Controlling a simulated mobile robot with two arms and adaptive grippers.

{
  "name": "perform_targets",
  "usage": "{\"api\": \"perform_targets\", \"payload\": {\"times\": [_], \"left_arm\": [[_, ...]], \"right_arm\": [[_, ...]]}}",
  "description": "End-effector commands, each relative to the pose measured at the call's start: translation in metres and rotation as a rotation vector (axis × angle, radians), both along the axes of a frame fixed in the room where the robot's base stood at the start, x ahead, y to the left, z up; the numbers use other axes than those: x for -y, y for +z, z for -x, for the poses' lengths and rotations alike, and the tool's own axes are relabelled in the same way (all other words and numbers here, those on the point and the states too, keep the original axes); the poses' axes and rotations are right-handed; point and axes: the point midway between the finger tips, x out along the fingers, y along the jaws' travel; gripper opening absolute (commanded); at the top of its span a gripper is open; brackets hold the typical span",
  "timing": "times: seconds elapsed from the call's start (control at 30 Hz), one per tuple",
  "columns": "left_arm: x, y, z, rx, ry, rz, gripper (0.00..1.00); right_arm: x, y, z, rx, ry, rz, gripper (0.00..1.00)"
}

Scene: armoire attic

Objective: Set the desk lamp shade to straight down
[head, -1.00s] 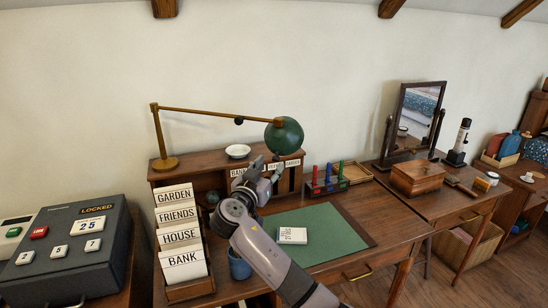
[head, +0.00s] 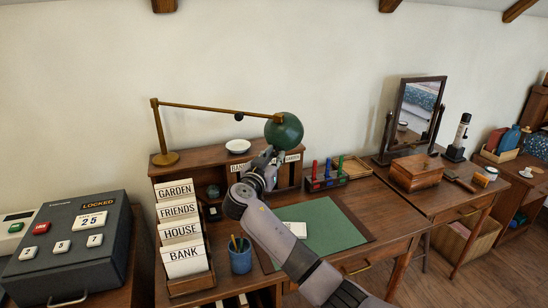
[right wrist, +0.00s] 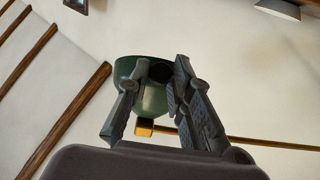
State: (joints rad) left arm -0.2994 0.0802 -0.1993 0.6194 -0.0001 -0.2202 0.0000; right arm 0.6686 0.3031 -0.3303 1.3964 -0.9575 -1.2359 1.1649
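The desk lamp has a brass base (head: 165,159), an upright post and a long, nearly level arm (head: 215,111) reaching right. Its dark green round shade (head: 284,131) hangs at the arm's right end, above the desk organizer. The head view shows its rounded outside; the opening faces away. My right gripper (head: 272,156) is just below and left of the shade. In the right wrist view, the shade (right wrist: 148,98) shows between and beyond the two open fingers (right wrist: 163,75); I cannot tell if they touch it. My left gripper is not in view.
A grey lockbox (head: 70,270) stands left, a mirror (head: 415,108) right.

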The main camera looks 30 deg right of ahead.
Motion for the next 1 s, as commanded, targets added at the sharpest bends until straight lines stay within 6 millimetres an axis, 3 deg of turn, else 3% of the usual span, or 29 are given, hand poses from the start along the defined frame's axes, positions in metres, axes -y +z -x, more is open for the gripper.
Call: {"api": "perform_targets", "payload": {"times": [0.27,1.0], "left_arm": [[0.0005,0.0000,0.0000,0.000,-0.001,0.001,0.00],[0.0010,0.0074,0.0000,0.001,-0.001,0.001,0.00]], "right_arm": [[-0.0004,-0.0001,0.0000,0.000,0.001,0.000,0.00],[-0.0031,0.0036,0.0015,-0.017,0.002,-0.025,0.00]]}}
